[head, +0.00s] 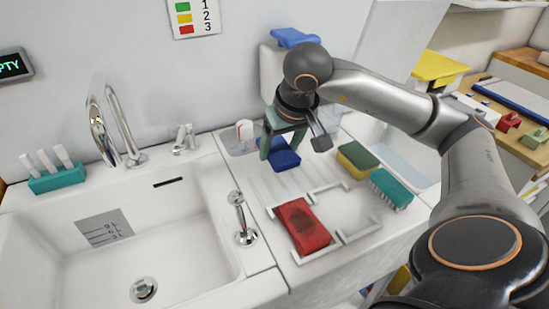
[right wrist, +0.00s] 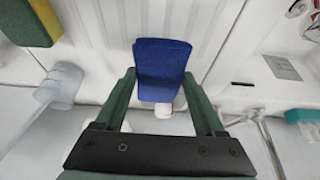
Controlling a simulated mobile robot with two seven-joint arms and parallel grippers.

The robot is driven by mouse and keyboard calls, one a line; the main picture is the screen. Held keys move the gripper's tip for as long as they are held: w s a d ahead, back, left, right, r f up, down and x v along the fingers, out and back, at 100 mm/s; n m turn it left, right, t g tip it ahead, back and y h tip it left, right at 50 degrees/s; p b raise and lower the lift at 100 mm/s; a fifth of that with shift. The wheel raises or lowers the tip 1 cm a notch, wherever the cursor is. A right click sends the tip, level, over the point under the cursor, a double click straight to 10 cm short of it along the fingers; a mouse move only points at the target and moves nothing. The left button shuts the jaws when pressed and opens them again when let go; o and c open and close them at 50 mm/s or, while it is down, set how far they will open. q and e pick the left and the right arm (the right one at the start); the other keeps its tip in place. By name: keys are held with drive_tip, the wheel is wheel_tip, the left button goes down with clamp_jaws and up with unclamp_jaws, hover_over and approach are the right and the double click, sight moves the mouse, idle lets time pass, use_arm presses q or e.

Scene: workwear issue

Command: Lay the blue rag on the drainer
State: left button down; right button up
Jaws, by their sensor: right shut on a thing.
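The blue rag (head: 287,161) is between the green fingers of my right gripper (head: 280,147), at the back of the ribbed white drainer (head: 258,182). In the right wrist view the blue rag (right wrist: 162,62) shows as a folded flat piece between the two fingers of the right gripper (right wrist: 163,85), which is shut on it. The drainer's ribs (right wrist: 118,35) lie behind the rag in that view. I cannot tell whether the rag touches the drainer. My left gripper is not in view.
A red rag (head: 302,227) with a dark stain lies in a white corner-bracket frame at the front. A yellow-green sponge (head: 357,160) and a teal brush (head: 390,187) lie right of the drainer. The sink basin (head: 190,235) and tap (head: 103,130) are left.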

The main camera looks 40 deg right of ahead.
drive_tip(key=shift+w+a+f, duration=0.2)
drive_tip(key=shift+w+f, duration=0.1)
drive_tip(key=shift+f, duration=0.1)
drive_tip(key=f, duration=0.3)
drive_tip(key=shift+w+a+f+b, duration=0.1)
drive_tip(key=shift+w+f+b, duration=0.1)
drive_tip(key=shift+f+b, duration=0.1)
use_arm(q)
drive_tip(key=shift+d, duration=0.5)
use_arm(e)
drive_tip(key=shift+f, duration=0.15)
drive_tip(key=o, duration=1.5)
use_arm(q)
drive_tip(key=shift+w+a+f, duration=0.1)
